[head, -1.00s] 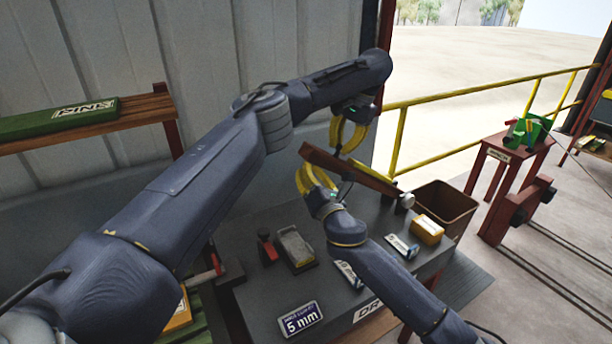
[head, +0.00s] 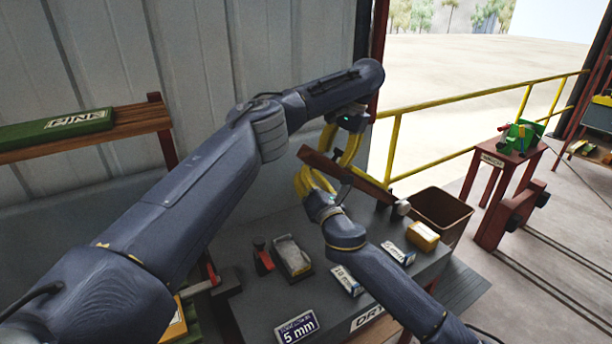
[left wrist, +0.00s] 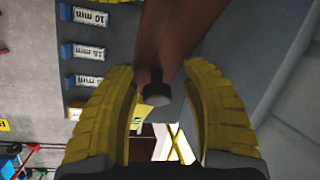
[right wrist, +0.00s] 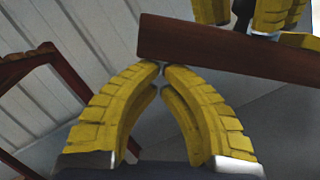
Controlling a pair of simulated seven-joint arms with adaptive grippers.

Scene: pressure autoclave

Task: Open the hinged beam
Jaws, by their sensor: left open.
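My left gripper (head: 347,165) is open at the beam from above. In the left wrist view the beam (left wrist: 178,40) runs between the spread yellow fingers, with a dark round knob (left wrist: 157,94) between them. My right gripper (head: 312,182) is below the beam's raised end. In the right wrist view its fingertips (right wrist: 162,68) meet with nothing between them, close under the beam (right wrist: 225,52); contact is unclear.
The dark bench (head: 262,297) holds labelled blocks (head: 346,280), a yellow box (head: 423,236), a grey-topped block (head: 293,257) and a 5 mm sign (head: 297,327). A brown bin (head: 441,214) stands at right. A corrugated wall (head: 230,60) is behind my left arm.

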